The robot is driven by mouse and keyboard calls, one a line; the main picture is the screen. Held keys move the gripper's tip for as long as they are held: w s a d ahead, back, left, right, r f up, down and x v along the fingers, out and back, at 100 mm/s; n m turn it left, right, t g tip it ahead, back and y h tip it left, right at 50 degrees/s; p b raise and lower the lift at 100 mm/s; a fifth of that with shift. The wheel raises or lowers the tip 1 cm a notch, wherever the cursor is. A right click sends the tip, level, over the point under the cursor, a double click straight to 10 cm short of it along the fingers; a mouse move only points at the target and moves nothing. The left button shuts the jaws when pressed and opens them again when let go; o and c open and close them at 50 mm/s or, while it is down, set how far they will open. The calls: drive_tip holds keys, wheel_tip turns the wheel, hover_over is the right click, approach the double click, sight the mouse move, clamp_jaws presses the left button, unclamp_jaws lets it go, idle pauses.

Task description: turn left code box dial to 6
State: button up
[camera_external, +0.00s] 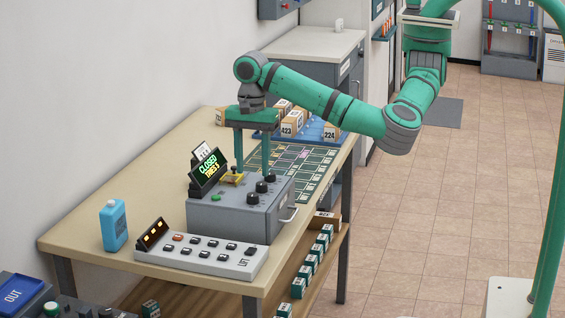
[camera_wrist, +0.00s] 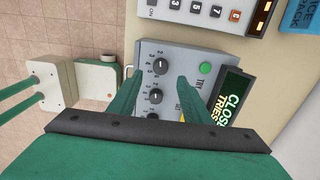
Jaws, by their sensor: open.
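The grey code box (camera_external: 225,222) stands on the table, with a row of three black dials on top. The left code box dial (camera_external: 250,198) is the one nearest the white keypad. In the wrist view the left dial (camera_wrist: 160,66) shows between my two fingertips, with white numerals around it; I cannot read its setting. My gripper (camera_external: 252,171) is open, empty and pointing down over the box, apart from the dial. My gripper (camera_wrist: 161,76) frames the dial row in the wrist view; its own base partly hides the farthest dial. The box's display (camera_external: 208,175) reads CLOSED, TRIES 3.
A green button (camera_wrist: 205,68) is on the box top beside the fingers. A blue tray (camera_external: 325,131) with boxes lies behind.

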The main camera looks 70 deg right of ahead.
sight(253, 194)
wheel_tip(253, 194, down, 7)
drive_tip(key=shift+f, duration=0.15)
idle(0.4)
drive_tip(key=c, duration=1)
drive_tip(key=shift+c, duration=0.2)
